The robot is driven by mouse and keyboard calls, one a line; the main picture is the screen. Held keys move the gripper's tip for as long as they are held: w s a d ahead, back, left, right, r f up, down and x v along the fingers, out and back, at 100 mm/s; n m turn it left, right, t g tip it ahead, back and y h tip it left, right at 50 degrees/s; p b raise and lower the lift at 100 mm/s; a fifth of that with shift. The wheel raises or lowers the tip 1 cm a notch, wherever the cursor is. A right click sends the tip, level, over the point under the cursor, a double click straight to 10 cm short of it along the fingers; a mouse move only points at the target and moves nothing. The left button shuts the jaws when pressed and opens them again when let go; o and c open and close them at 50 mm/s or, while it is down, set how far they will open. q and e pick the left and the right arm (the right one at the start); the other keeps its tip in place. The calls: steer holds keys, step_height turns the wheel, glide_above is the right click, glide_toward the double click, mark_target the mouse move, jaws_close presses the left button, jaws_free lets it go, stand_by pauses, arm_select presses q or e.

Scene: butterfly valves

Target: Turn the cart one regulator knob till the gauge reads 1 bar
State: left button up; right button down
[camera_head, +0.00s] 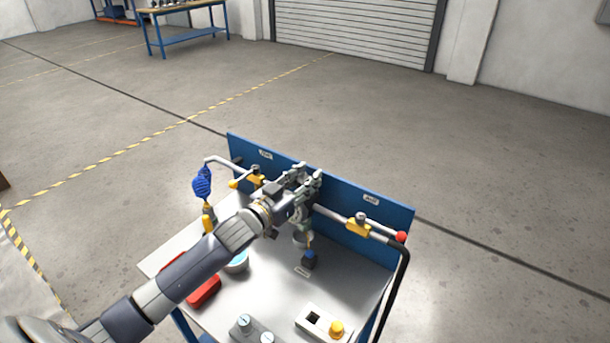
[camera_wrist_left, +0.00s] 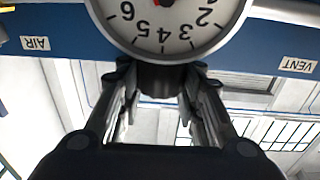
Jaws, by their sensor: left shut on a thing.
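The pressure gauge (camera_wrist_left: 165,25) fills the top middle of the left wrist view, upside down. Its digits 2 to 6 show; a red bit shows at its hub, but the top of the dial is cut off and I cannot read the needle. My left gripper (camera_head: 304,181) is at the pipe in front of the cart's blue panel (camera_head: 342,203). In the left wrist view its two fingers (camera_wrist_left: 160,90) are closed on the dark regulator knob (camera_wrist_left: 160,75) beside the gauge. My right gripper is not in view.
The cart top (camera_head: 345,279) carries a red item (camera_head: 204,291), a grey box with a yellow button (camera_head: 336,328) and several small parts. Yellow valves (camera_head: 358,228) sit on the pipe. Open floor surrounds the cart.

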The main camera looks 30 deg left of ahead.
arm_select(q)
steer(key=shift+f, duration=0.1)
steer(key=o, duration=1.1)
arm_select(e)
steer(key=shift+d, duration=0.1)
arm_select(q)
steer(key=shift+s, duration=0.5)
steer(key=s+a, duration=0.2)
steer(key=s, duration=0.9)
steer(key=shift+a, duration=0.15)
